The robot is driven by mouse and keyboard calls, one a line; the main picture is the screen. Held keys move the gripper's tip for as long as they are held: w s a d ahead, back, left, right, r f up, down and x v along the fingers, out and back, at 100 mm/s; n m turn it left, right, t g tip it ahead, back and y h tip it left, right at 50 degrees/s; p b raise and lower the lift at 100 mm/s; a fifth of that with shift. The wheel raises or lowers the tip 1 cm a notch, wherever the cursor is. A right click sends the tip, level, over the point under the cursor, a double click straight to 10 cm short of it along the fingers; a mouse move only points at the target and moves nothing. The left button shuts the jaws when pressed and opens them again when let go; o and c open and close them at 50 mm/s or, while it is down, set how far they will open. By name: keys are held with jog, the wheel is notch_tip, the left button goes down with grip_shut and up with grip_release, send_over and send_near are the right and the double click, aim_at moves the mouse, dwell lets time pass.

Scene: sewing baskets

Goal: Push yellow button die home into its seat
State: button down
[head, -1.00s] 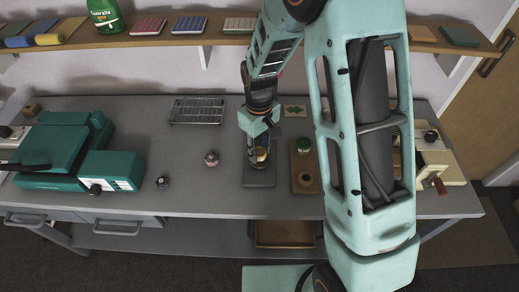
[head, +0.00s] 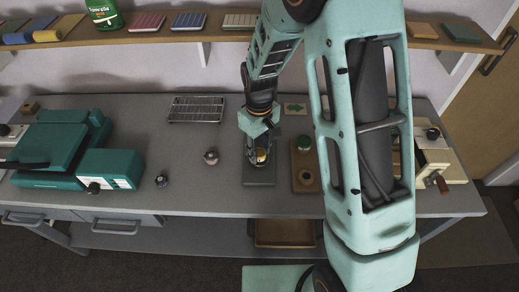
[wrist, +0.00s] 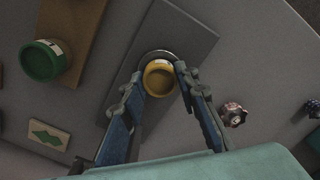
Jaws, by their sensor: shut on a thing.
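The yellow button die (wrist: 160,77) is a short yellow cup shape with a small white label. It sits between the fingertips of my gripper (wrist: 158,80), which is shut on it. In the head view the yellow die (head: 261,156) shows low between the fingers of my gripper (head: 258,150). A round metallic rim (wrist: 157,54) shows around the die's far side, over the dark grey base plate (wrist: 187,36). The plate also shows in the head view (head: 259,178). I cannot tell how deep the die sits, as its underside is hidden.
A wooden board (head: 298,187) with a green die (head: 303,143) and a round ring (head: 306,178) stands just right of the plate. A pinkish knob-like piece (head: 211,157) and a dark one (head: 162,181) stand left. A wire rack (head: 196,109) lies behind.

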jog(key=shift+f, duration=0.4)
jog(key=c, duration=1.4)
grip_release()
jog(key=shift+r, duration=0.1)
notch_tip(320, 180, up, 12)
jog(key=shift+w, duration=0.1)
